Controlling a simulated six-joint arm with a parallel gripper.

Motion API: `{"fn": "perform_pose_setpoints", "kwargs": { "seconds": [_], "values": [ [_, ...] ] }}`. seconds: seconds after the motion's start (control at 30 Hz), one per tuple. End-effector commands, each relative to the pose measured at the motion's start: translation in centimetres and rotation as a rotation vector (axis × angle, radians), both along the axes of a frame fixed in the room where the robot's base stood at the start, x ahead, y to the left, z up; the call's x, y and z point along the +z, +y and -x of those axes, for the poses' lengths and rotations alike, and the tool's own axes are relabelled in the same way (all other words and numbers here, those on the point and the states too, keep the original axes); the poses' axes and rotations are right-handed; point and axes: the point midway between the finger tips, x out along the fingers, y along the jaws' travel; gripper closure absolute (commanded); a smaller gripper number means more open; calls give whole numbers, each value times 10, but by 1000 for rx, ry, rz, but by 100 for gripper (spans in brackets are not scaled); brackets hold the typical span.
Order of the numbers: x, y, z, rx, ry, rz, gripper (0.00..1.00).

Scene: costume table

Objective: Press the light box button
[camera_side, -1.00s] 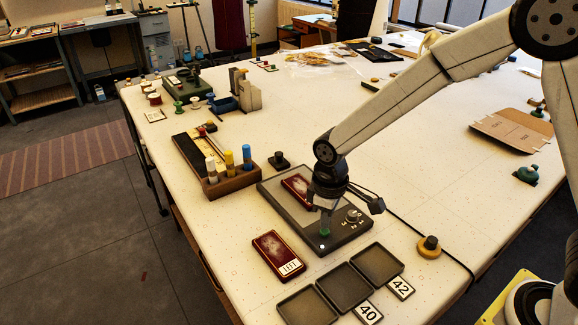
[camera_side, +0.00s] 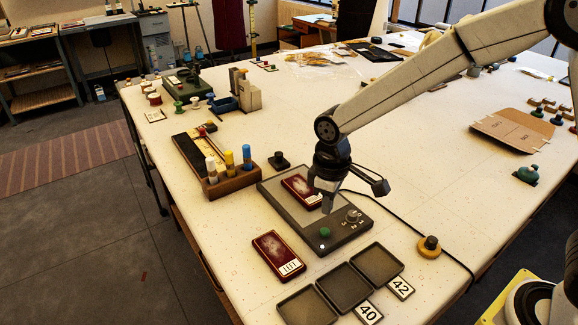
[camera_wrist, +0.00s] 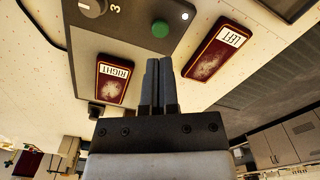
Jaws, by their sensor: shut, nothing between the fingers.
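The light box (camera_side: 345,238) is a dark grey slab with a paler panel, lying on the white table. Its green round button (camera_side: 324,232) is near the front corner and also shows in the wrist view (camera_wrist: 160,28). A knob (camera_side: 353,216) sits on the same control strip. My gripper (camera_side: 327,210) is shut and empty above the light box, raised clear of the button. In the wrist view its fingertips (camera_wrist: 159,62) point towards the button, with a gap in the picture. A small white spot (camera_wrist: 185,16) shows near the button.
A dark red plate marked RIGHT (camera_wrist: 113,80) lies on the light box panel. Another marked LEFT (camera_wrist: 217,50) lies on the table beside it. Several empty grey trays (camera_side: 347,287) stand in front. A wooden rack with bottles (camera_side: 231,183) is behind left. A cable runs right.

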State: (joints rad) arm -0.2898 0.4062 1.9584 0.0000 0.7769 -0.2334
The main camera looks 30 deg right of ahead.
Motion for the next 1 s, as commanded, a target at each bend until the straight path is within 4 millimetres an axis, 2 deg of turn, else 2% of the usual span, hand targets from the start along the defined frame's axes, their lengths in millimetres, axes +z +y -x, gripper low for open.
{"fn": "perform_pose_setpoints", "kwargs": {
  "seconds": [0.33, 0.77, 1.0],
  "values": [
    [14, 0, 0, 0, -1, 0, 100],
    [15, -1, 1, -3, -1, -1, 100],
    [14, -19, 11, -68, -28, -8, 100]
  ]
}}
